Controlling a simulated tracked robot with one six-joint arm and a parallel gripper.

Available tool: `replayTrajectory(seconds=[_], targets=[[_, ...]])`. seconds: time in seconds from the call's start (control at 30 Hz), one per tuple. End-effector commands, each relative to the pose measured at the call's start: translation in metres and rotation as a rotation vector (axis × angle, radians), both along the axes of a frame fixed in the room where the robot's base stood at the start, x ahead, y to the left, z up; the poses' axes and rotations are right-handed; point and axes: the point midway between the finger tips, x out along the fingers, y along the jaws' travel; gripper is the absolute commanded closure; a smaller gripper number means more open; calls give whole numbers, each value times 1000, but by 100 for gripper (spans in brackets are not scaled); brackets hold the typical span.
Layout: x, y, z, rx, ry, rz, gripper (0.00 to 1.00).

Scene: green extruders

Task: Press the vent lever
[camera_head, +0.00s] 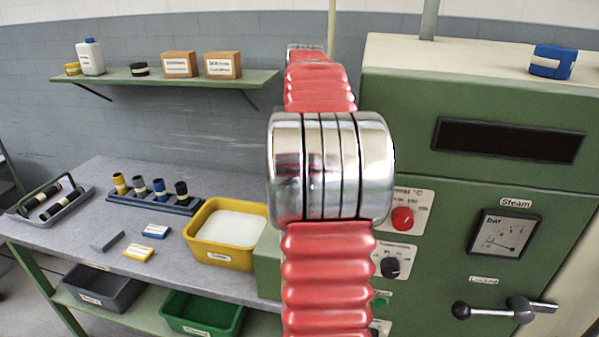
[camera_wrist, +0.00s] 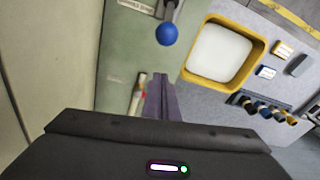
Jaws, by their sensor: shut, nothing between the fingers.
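A lever with a blue ball knob (camera_wrist: 167,34) sticks out from the green machine (camera_wrist: 135,60) at the top of the wrist view. A small label beside it is too blurred to read, so I cannot confirm that it is the vent lever. In the head view my red and chrome arm hides the gripper and the blue knob. A black-knobbed lever (camera_head: 490,311) is on the machine front at the right.
A yellow bin (camera_head: 230,235) with white contents stands on the grey bench (camera_head: 75,232) beside the machine. A rack (camera_head: 155,200) with several coloured cylinders is farther left. A steam gauge (camera_head: 503,236) and control knobs (camera_head: 401,219) are on the machine front.

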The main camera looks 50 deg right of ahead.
Motion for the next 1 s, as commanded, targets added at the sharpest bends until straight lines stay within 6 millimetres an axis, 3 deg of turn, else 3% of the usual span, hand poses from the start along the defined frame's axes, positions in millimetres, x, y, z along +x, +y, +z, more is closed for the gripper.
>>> replayTrajectory(seconds=[0.1,0.5,1.0], targets=[[1,0,-20,3,2,0,100],[-19,28,-8,0,0,0,100],[-22,29,-7,-1,-1,-3,100]])
